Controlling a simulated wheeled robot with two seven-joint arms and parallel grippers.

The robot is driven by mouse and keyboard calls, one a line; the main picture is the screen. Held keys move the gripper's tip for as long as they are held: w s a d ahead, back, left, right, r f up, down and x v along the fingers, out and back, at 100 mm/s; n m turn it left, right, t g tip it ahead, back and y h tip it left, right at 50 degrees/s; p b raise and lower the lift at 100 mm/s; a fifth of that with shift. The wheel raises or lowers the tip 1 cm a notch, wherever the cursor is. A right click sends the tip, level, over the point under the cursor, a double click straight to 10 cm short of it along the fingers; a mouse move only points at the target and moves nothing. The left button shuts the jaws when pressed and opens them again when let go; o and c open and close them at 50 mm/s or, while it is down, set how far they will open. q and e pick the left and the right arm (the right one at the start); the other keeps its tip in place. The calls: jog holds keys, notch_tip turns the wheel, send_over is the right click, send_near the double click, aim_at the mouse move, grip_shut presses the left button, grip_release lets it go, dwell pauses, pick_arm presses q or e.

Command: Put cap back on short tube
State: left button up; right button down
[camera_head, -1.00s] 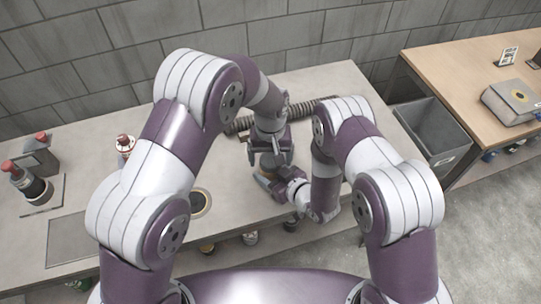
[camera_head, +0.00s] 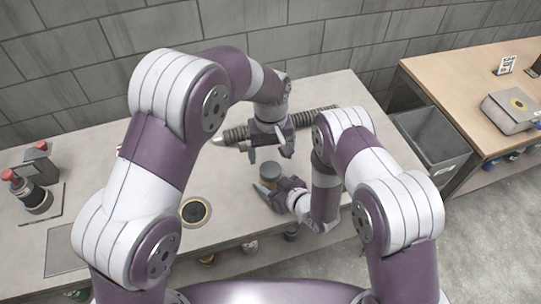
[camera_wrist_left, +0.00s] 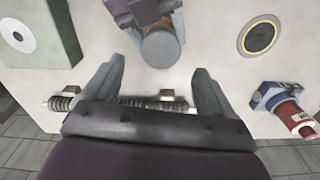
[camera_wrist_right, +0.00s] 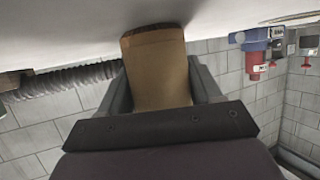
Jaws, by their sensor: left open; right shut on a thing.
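The short tube (camera_head: 269,174) stands upright on the grey table. Its body is tan and its top end is a round, grey face that looks like the cap (camera_wrist_left: 162,48). My right gripper (camera_head: 274,187) is shut around the tube's side, low near the table. In the right wrist view the tan wall (camera_wrist_right: 157,75) shows between the fingers, with a darker brown rim at the table. My left gripper (camera_head: 271,152) is open and empty, pointing down, above and behind the tube in the head view and clear of it.
A ribbed grey hose (camera_head: 236,134) lies along the back of the table behind my left gripper. A dark round disc with a tan ring (camera_head: 195,211) is at the front left. Red-topped items (camera_head: 36,190) stand far left. A grey bin (camera_head: 432,140) is beyond the right edge.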

aim_at(270, 169)
pick_arm(q)
jog(key=shift+r+n, duration=0.8)
jog(key=shift+r, duration=0.05)
jog(key=shift+f, duration=0.15)
notch_tip(270, 169, down, 8)
jog(key=shift+r, duration=0.1)
jog(key=c, duration=1.1)
jog(key=shift+m, duration=1.6)
jog(key=shift+c, duration=0.2)
